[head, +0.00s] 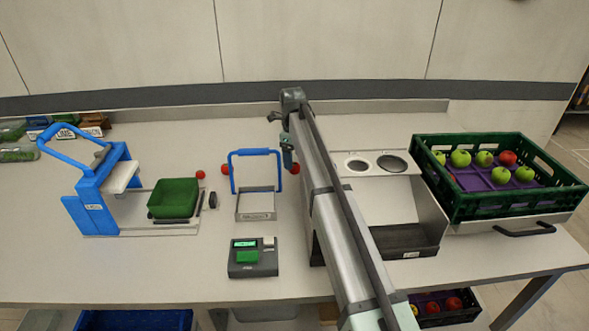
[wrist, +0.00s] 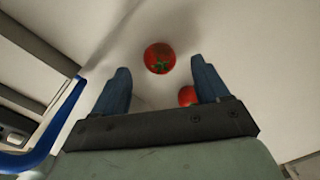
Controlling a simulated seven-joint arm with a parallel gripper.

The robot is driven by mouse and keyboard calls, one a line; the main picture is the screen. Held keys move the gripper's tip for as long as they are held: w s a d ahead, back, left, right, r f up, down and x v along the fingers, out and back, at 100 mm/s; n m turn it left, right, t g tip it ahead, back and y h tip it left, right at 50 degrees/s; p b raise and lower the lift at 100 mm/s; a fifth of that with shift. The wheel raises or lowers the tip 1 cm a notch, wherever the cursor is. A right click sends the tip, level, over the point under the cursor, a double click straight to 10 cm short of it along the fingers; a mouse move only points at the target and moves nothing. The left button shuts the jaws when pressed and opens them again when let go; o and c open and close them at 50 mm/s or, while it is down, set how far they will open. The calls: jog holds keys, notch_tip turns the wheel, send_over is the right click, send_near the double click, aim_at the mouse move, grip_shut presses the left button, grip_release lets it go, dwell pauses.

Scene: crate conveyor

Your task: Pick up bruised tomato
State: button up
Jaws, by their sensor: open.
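Several red tomatoes lie on the table in the head view: one at the left (head: 200,174), one beside the blue-handled frame (head: 225,170), and one just by my gripper (head: 295,169). In the wrist view a red tomato with a green calyx (wrist: 160,58) lies ahead, between the lines of the open fingers. A second red tomato (wrist: 187,96) is partly hidden by the right finger and the gripper's body. My gripper (wrist: 160,66) is open and empty; it also shows in the head view (head: 287,158). I cannot tell which tomato is bruised.
The blue-handled frame (head: 256,153) stands close left of my gripper; its handle shows in the wrist view (wrist: 58,128). A blue press (head: 92,200) and green tray (head: 174,197) stand left. A green crate of fruit (head: 480,210) stands right, beyond a metal chute (head: 380,198).

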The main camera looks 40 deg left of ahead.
aim_at(295, 164)
jog(key=shift+w+f, duration=0.1)
jog(key=shift+f, duration=1.9)
jog(key=shift+c, duration=0.3)
jog(key=c, duration=1.1)
